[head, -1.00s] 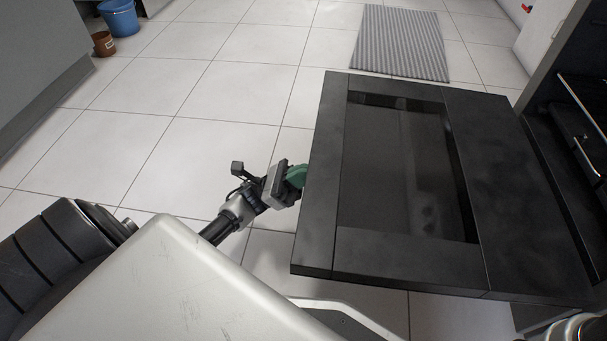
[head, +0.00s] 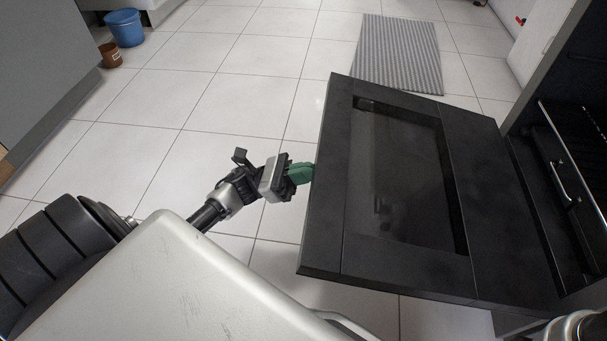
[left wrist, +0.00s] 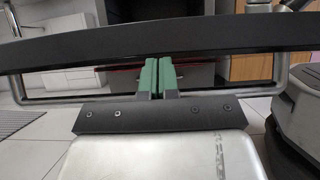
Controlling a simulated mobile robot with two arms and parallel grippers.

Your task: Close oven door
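The oven door (head: 325,200) is a dark panel with a glass window (head: 400,170). It is open, joined to the oven (head: 545,190) at right, with its free edge at left. My left gripper (head: 300,173) has green fingertips at the outer side of that free edge; the head view does not show clearly whether they touch it. In the left wrist view, the green fingers (left wrist: 155,77) are together with only a thin line between them. The door's dark edge (left wrist: 80,48) and a silver handle bar (left wrist: 50,97) run across there. My right gripper does not show.
Inside the oven are a rack and a silver handle (head: 560,182). A striped mat (head: 398,52), a blue bucket (head: 125,27) and a brown pot (head: 110,55) are on the floor. A grey cabinet (head: 45,80) stands at left. The tiled floor between is free.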

